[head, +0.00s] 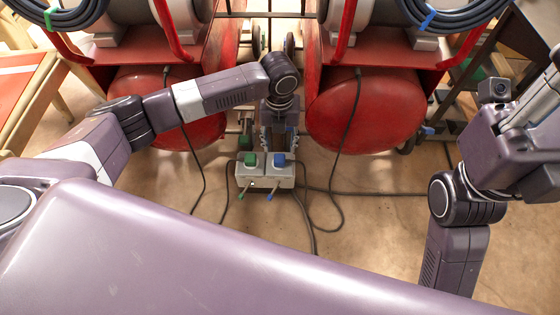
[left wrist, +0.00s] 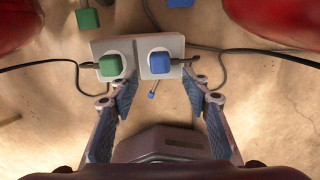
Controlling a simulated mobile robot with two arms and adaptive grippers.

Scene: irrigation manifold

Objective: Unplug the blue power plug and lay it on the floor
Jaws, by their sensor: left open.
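The blue power plug (head: 279,160) sits in the right socket of a pale double outlet box (head: 265,182) on the floor. It also shows in the left wrist view (left wrist: 160,63). A green plug (head: 250,159) sits in the left socket beside it. My left gripper (head: 279,147) points down from behind the box. In the left wrist view its open fingers (left wrist: 161,80) reach toward the blue plug, one tip at each side of its near edge. I cannot tell whether they touch it. My right arm is at the right; its finger state is unclear.
Two red tanks (head: 365,112) stand behind the box, with red machine frames above. Dark cables (head: 335,200) run across the floor around the box. Short sticks with green and blue tips (head: 270,196) project from the box's front. The tan floor (head: 385,225) to the right is mostly clear.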

